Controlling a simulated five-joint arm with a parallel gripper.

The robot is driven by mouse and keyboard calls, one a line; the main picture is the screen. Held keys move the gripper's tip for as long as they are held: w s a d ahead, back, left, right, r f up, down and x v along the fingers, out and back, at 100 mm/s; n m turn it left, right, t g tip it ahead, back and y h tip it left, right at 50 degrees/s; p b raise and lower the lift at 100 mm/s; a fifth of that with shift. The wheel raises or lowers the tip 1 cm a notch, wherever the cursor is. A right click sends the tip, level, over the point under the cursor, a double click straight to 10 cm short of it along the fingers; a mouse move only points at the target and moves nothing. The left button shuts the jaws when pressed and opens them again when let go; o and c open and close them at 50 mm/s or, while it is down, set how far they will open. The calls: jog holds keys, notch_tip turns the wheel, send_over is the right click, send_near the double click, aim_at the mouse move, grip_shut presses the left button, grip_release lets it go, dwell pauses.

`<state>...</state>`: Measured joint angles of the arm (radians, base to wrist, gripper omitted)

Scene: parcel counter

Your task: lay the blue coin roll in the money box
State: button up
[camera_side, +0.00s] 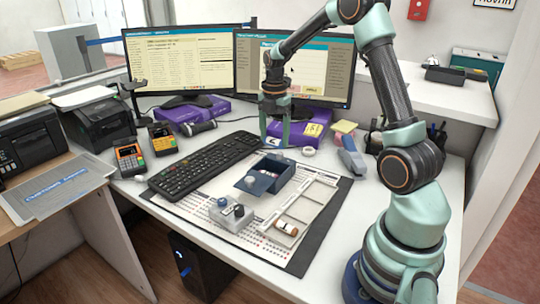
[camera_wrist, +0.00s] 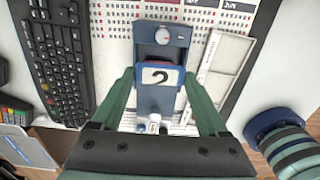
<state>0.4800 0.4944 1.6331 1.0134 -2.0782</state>
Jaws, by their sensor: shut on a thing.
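My gripper (camera_side: 275,143) is raised above and behind the money box, pointing down. In the wrist view my gripper (camera_wrist: 160,85) is shut on the blue coin roll (camera_wrist: 161,77), which shows a white face with a dark 2 and blue edges. The roll is hard to make out in the side view. The money box (camera_side: 292,183) is dark blue and stands open on the desk mat. Its lid (camera_side: 254,184) lies toward the front left.
A white tray (camera_side: 318,198) right of the box holds an orange-and-white roll (camera_side: 286,228). A grey block with small knobs (camera_side: 231,213) stands in front. The keyboard (camera_side: 205,164) lies to the left. A purple box (camera_side: 306,134) and monitors are behind.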

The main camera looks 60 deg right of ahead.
jog(key=shift+f, duration=3.1)
jog(key=o, duration=1.5)
notch_tip(320, 180, up, 12)
jog(key=shift+r, duration=0.1)
